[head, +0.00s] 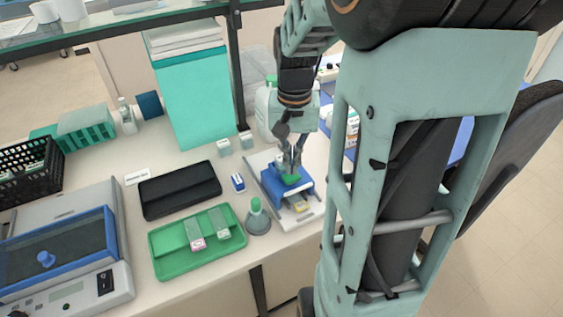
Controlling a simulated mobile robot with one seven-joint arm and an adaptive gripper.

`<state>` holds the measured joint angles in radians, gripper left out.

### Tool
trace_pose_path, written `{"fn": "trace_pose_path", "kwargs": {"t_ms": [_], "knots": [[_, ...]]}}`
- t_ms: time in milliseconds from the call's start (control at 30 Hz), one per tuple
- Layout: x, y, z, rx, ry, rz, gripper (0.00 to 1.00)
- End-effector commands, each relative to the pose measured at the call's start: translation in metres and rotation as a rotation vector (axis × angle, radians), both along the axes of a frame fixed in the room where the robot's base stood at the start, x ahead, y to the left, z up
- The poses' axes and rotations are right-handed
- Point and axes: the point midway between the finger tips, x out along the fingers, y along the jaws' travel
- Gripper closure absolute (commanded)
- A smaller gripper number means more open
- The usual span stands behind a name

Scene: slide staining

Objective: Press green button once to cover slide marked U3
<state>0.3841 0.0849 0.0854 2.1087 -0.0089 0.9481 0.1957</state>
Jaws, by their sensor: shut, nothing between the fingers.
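A small blue device on a white base (317,212) stands on the bench, right of centre in the head view. Its green button (290,180) is on top, partly hidden by my fingers. My gripper (293,170) is shut and empty, pointing down right at the green button. I cannot tell whether the tips touch it or press it. A slide with a yellowish label (300,206) sticks out of the device's front. Its marking is too small to read, so I cannot tell whether it is U3.
A green tray (168,268) holds slides with pink and green labels. A grey cone-shaped bottle with a green top (257,218) stands between tray and device. A black case (180,190), a small blue-and-white item (238,182) and a blue-lidded machine (60,250) are to the left.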

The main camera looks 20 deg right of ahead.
Motion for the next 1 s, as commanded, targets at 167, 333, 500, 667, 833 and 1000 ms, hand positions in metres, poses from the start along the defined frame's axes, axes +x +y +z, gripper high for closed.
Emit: {"fn": "trace_pose_path", "kwargs": {"t_ms": [167,333,500,667,833,1000], "knots": [[0.000,0.000,-0.004,0.000,0.000,0.000,1.00],[0.000,0.000,-0.006,0.000,0.000,0.000,1.00],[0.000,0.000,-0.009,0.000,0.000,0.000,1.00],[0.000,0.000,-0.011,0.000,0.000,0.000,1.00],[0.000,0.000,-0.014,0.000,0.000,0.000,1.00],[0.000,0.000,-0.016,0.000,0.001,0.000,1.00]]}}
